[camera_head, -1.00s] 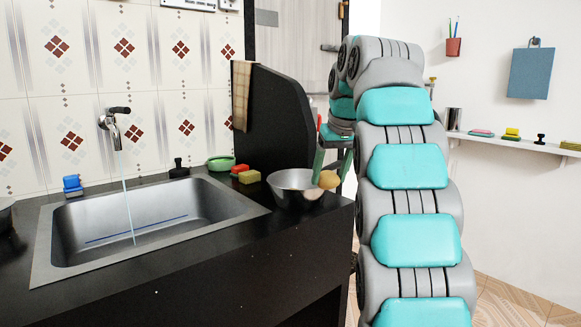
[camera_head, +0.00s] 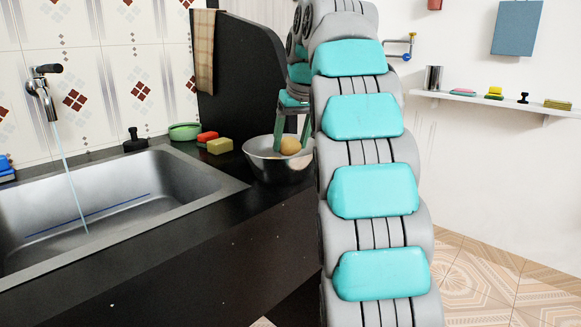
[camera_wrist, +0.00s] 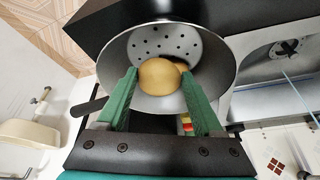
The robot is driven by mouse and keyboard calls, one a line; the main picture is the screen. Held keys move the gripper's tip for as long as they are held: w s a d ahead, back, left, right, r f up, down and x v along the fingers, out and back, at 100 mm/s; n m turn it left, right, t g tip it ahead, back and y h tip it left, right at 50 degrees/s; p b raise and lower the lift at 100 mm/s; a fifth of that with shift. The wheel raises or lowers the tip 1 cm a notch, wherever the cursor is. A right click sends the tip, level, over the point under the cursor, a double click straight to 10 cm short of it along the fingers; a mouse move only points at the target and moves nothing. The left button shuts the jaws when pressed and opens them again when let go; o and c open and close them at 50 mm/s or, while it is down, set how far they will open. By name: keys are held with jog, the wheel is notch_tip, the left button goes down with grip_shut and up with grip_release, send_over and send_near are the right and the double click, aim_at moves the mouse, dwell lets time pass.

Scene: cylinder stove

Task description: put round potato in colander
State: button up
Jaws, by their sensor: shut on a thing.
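The round potato (camera_head: 290,146) is yellow-brown and held between the green fingers of my gripper (camera_head: 292,144). The colander (camera_head: 264,167) is a metal bowl on the dark counter near its right end. In the wrist view the colander (camera_wrist: 222,62) shows holes in its bottom, and the potato (camera_wrist: 160,78) appears within its rim between my fingertips (camera_wrist: 160,76). In the head view the potato shows at the colander's rim height, over its opening. I cannot tell whether it touches the colander's wall. My arm passes close by the colander's right side.
A sink (camera_head: 100,200) with running water lies left of the colander. A dark panel (camera_head: 240,75) rises behind the counter. A wall shelf (camera_head: 490,102) is at right.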

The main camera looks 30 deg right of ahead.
jog(key=shift+f, duration=2.9)
jog(key=shift+f, duration=0.15)
jog(key=o, duration=0.9)
jog(key=p+v, duration=0.2)
jog(key=v, duration=1)
jog(key=shift+r, duration=0.25)
